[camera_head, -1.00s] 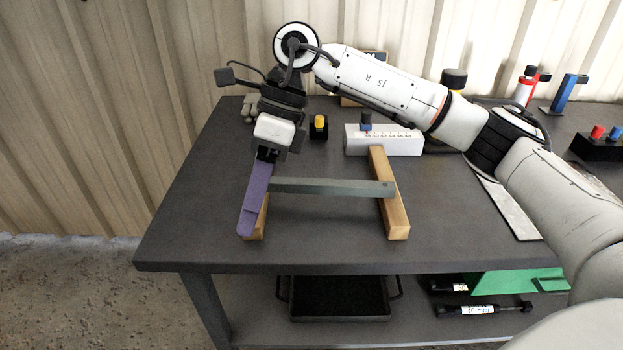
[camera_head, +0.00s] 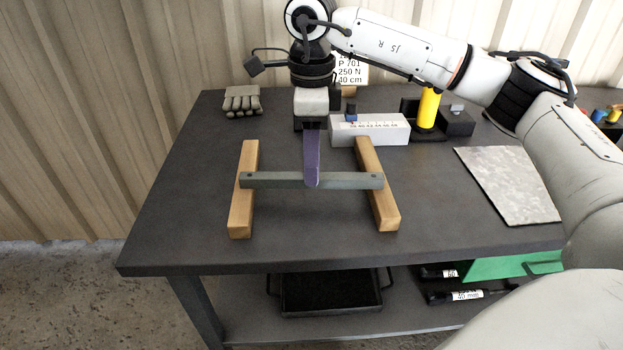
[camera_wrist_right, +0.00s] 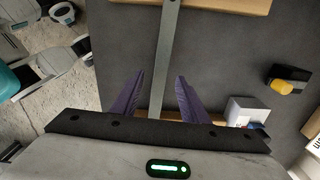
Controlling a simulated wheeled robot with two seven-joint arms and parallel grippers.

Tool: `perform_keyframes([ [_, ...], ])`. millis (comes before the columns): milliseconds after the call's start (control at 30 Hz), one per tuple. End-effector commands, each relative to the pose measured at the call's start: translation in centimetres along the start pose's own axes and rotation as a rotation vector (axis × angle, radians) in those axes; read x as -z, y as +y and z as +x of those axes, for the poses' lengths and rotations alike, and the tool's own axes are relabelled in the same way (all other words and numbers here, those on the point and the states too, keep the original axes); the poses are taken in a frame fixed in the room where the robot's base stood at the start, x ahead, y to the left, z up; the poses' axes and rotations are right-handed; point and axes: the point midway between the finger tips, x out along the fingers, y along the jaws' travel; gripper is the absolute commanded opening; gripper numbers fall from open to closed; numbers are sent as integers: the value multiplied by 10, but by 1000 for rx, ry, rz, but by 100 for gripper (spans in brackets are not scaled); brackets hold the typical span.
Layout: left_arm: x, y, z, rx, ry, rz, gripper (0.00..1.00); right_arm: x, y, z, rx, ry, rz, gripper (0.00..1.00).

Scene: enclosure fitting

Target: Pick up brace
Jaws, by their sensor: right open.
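The brace, a grey-green bar (camera_head: 350,181) with a hole near each end, lies level across two wooden blocks, the left block (camera_head: 241,205) and the right block (camera_head: 379,190). My right gripper (camera_head: 312,183) points down at the middle of the brace, its purple fingers overlapping it in the head view. In the right wrist view the brace (camera_wrist_right: 165,60) runs between the two spread fingers of the open gripper (camera_wrist_right: 161,78). I cannot tell exactly how far down the fingers reach. My left gripper is not in view.
A white box (camera_head: 372,131) with a marked front stands just behind the right block. Grey gloves (camera_head: 240,100) lie at the back left. A yellow cylinder (camera_head: 428,108) and a metal plate (camera_head: 508,185) are to the right. The table front is clear.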

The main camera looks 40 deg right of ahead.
Motion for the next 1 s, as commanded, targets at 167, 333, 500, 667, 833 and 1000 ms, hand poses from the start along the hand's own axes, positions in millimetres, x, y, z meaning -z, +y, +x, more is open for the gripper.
perform_keyframes([
  [167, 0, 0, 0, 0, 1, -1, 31, 0, 0, 21, 0, 1, 0, 41],
  [333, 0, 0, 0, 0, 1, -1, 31, 0, 0, 23, 1, -1, 0, 41],
  [500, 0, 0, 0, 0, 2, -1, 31, 0, 0, 23, 1, -1, 0, 27],
  [667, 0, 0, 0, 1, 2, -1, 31, 0, 0, 23, 1, -1, 0, 0],
  [833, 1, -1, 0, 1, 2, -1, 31, 0, 0, 22, 2, -3, 0, 0],
  [1000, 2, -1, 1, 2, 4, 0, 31, -1, 0, 19, 2, -3, 0, 0],
])
